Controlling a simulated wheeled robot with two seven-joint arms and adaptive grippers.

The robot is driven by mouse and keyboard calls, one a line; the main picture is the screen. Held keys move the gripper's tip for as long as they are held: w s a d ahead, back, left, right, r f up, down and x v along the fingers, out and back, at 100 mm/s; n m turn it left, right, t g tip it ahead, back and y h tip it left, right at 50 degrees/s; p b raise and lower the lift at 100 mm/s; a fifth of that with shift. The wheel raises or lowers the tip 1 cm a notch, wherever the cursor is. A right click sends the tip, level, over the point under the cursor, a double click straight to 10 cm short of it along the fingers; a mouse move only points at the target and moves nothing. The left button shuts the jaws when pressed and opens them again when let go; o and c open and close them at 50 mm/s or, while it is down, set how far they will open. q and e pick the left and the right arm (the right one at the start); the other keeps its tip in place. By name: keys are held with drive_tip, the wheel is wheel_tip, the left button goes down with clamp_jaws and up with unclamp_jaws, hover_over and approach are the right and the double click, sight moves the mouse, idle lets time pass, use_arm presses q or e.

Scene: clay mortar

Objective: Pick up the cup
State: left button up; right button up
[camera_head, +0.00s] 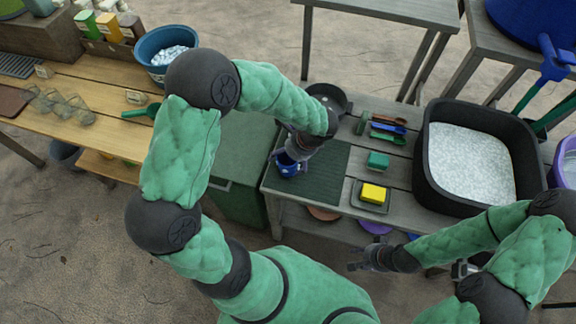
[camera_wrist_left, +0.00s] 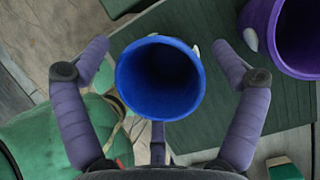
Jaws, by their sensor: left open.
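A blue cup (camera_head: 289,169) stands on the dark green mat (camera_head: 325,180) at the left end of the grey table. My left gripper (camera_head: 291,156) is over it and partly hides it. In the left wrist view the blue cup (camera_wrist_left: 160,80) shows its open mouth between the two purple fingers of my left gripper (camera_wrist_left: 162,58). The fingers are apart, with a gap on each side of the cup. A purple cup (camera_wrist_left: 300,38) is at the upper right there. My right gripper (camera_head: 360,258) is low in front of the table, empty and with its fingers apart.
A black tub (camera_head: 430,150) of white granules, a yellow sponge on a dish (camera_head: 373,194), a green block (camera_head: 378,160) and several coloured utensils (camera_head: 388,128) lie to the right. A dark pan (camera_head: 330,97) is behind. A wooden table (camera_head: 100,90) stands at left.

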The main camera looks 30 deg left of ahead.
use_arm(q)
drive_tip(key=shift+f, duration=0.1)
drive_tip(key=c, duration=1.2)
drive_tip(key=shift+o, duration=0.2)
